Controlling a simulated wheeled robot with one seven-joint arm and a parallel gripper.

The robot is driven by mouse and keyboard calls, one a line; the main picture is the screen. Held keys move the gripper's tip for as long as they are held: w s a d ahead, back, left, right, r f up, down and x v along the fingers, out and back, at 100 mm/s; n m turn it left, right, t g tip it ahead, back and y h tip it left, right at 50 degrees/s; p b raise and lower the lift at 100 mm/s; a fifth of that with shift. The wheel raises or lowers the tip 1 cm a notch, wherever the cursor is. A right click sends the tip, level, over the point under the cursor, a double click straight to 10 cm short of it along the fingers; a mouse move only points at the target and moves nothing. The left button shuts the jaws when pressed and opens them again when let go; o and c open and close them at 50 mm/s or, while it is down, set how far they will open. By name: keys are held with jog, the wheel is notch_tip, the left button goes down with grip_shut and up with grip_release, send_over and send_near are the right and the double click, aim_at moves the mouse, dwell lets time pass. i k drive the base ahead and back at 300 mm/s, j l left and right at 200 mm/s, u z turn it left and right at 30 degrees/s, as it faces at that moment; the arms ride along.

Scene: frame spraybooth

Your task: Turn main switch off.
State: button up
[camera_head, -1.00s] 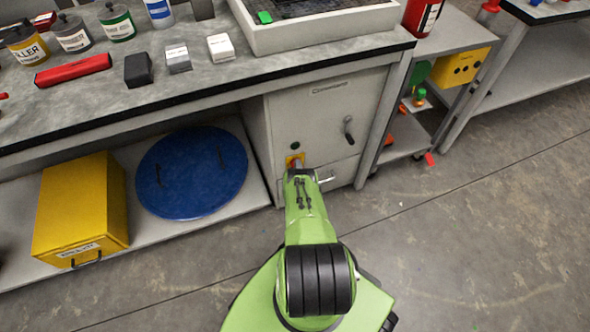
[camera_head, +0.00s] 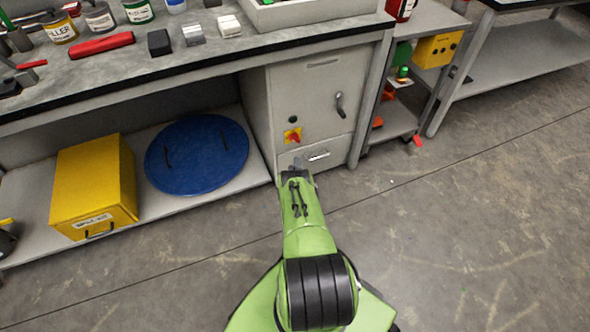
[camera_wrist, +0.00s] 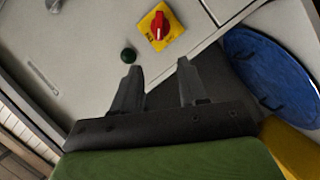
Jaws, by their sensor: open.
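The main switch is a red knob (camera_head: 293,137) on a yellow square plate, on the front of a grey cabinet (camera_head: 310,92) under the workbench. The knob looks slanted in the head view. In the wrist view, the red knob (camera_wrist: 160,26) is fully visible just beyond the fingertips, its handle running roughly up and down the picture. My gripper (camera_head: 297,164) is below the switch in the head view, in front of the lower drawer. In the wrist view, my gripper (camera_wrist: 158,65) has its two dark fingers apart with nothing between them. It is clear of the knob.
A green round button (camera_head: 292,118) is above the switch. A dark lever handle (camera_head: 340,104) and a drawer handle (camera_head: 318,155) stick out nearby. A blue round lid (camera_head: 197,155) and a yellow box (camera_head: 95,185) are on the lower shelf. The floor in front is clear.

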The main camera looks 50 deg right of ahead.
aim_at(293, 138)
jog(key=k+l+u, duration=0.25)
jog(key=l+u, duration=0.15)
jog(key=l, duration=0.2)
jog(key=k+l+u, duration=0.4)
jog(key=l, duration=0.15)
jog(key=k+l+u, duration=0.4)
jog(key=i+l, duration=0.15)
jog(key=l, duration=0.2)
jog(key=i+l, duration=0.2)
jog(key=l, duration=0.15)
jog(key=u, duration=0.05)
